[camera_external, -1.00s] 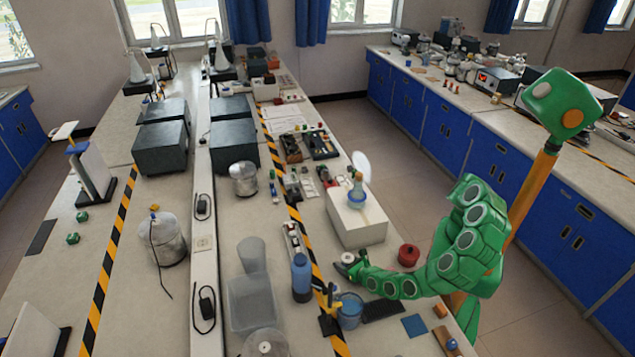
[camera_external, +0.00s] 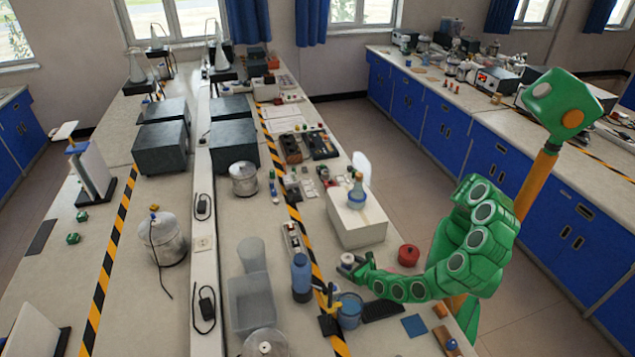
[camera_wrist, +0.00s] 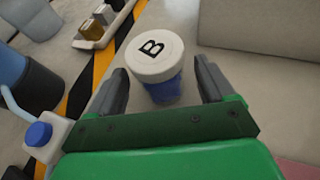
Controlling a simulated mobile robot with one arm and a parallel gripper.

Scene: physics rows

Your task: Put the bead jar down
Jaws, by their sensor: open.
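The bead jar (camera_wrist: 165,88) has a white lid marked B and a blue body. In the wrist view it stands upright on the pale bench, just ahead of and between my fingertips. My gripper (camera_wrist: 161,72) is open, with a gap on both sides of the jar. In the external view the jar (camera_external: 347,258) shows as a small white lid beside my gripper (camera_external: 350,269), in front of the white box. The jar's lower part is hidden there by my fingers.
A white box (camera_external: 357,225) with a blue-based item on top stands behind the jar. A red round container (camera_external: 408,255) is to the right. A blue bottle (camera_external: 301,277), a blue cup (camera_external: 349,311) and a white bottle with a blue cap (camera_wrist: 40,140) are near on the left.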

